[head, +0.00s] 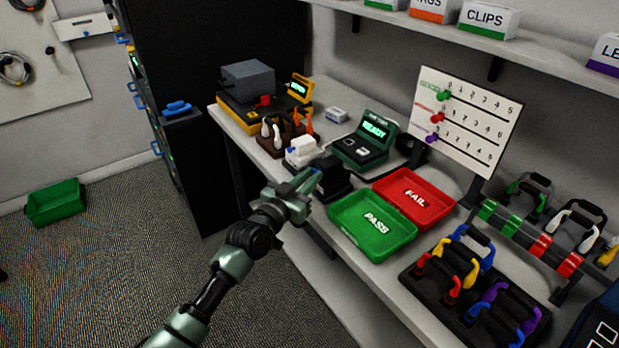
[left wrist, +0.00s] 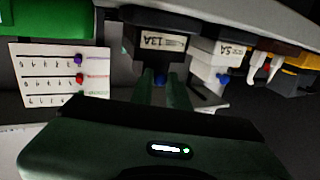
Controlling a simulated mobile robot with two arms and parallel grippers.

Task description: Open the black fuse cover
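The black fuse box with its cover (head: 332,178) sits at the table's front edge in the head view, between the white fuse box and the green PASS tray. In the left wrist view the black box (left wrist: 160,42) carries a 13A label, with a small blue knob (left wrist: 160,78) below the label. My left gripper (head: 311,180) is at the box's front left side. In the wrist view its fingers (left wrist: 162,80) stand apart, with the blue knob seen between their tips. Whether they touch it I cannot tell. My right gripper is not in view.
The white 5A fuse box (head: 302,152) stands close by, behind the black one. The PASS tray (head: 372,226) and red FAIL tray (head: 414,197) lie to the right. A READY tester (head: 366,143) stands behind. Open floor lies left of the table.

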